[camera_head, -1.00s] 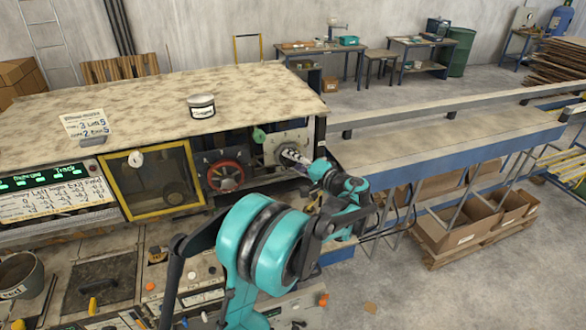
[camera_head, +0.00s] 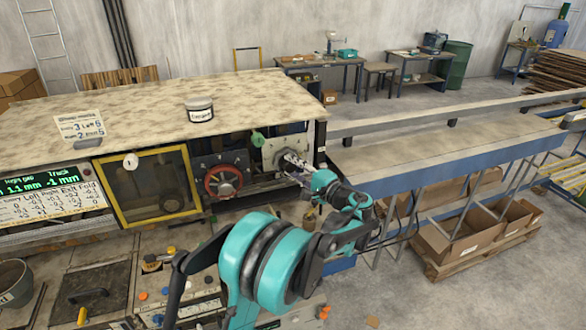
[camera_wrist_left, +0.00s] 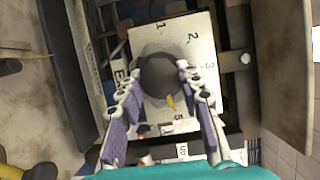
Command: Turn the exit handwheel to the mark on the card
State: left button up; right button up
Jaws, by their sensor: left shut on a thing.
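The exit handwheel, a dark round knob (camera_wrist_left: 168,76), sits on a white dial plate (camera_wrist_left: 146,40) marked 1, 2, 3 and 5 in the left wrist view. Its yellow pointer (camera_wrist_left: 170,102) points down toward the 5. The spot between 3 and 5 is partly covered by a finger. My left gripper (camera_head: 290,158) is shut on the knob, one finger on each side; its fingers also show in the left wrist view (camera_wrist_left: 158,80). The card (camera_head: 84,126) lies on the machine top; its small figures are hard to read surely. My right gripper is out of view.
A red handwheel (camera_head: 223,181) is left of my left gripper, beside a yellow-framed window (camera_head: 122,215). A green display (camera_head: 46,188) is at far left. A labelled tin (camera_head: 200,109) stands on the machine top. A long blue-edged conveyor (camera_head: 430,165) extends right.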

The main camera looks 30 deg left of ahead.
pick_arm(q)
jog(key=o, duration=1.2)
jog(key=shift+c, duration=0.2)
jog(key=shift+d, duration=0.1)
jog(key=v, duration=1.2)
